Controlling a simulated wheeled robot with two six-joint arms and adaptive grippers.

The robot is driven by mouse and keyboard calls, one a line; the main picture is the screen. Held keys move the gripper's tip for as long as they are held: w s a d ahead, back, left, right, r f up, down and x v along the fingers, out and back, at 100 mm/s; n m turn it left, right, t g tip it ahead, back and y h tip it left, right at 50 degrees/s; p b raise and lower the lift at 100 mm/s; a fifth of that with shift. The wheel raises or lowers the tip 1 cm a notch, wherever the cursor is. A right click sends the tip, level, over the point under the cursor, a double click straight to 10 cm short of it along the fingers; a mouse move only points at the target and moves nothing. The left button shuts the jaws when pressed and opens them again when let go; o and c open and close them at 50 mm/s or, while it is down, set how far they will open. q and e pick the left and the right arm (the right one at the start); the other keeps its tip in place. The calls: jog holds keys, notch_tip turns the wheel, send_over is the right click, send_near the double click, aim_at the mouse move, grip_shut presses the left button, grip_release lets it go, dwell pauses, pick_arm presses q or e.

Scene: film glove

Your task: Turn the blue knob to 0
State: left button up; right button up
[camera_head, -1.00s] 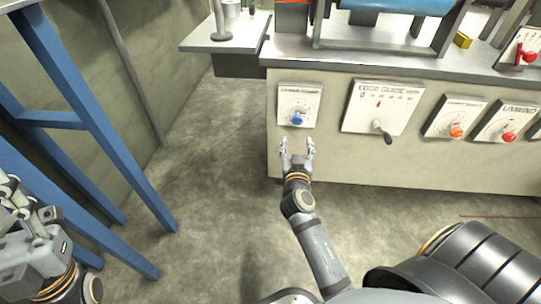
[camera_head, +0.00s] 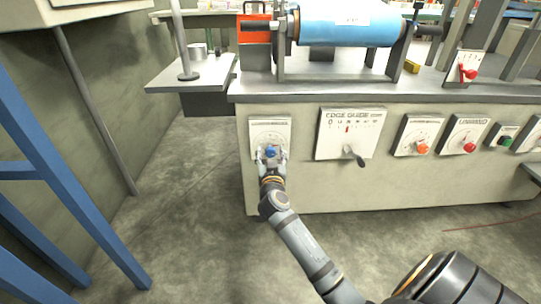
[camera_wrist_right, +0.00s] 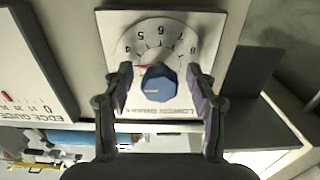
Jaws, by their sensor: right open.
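The blue knob (camera_head: 270,152) sits on a white dial plate at the left end of the machine's front panel. In the right wrist view the faceted blue knob (camera_wrist_right: 159,84) shows with a numbered dial (camera_wrist_right: 158,38) around it, and the picture is upside down. A red mark lies beside the knob, near its left upper side. My right gripper (camera_head: 271,158) is at the plate; its open fingers (camera_wrist_right: 162,88) stand on either side of the knob, with a gap visible on both sides. My left gripper is out of view.
The edge guide plate (camera_head: 349,134) with a dark lever is just right of the knob. Orange (camera_head: 422,148) and red (camera_head: 469,147) knobs are farther right. A small grey shelf (camera_head: 190,76) juts out at upper left. Blue frame legs (camera_head: 62,200) stand at left.

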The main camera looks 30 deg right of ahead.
jog(key=shift+c, duration=0.2)
jog(key=c, duration=1.1)
jog(key=shift+c, duration=0.2)
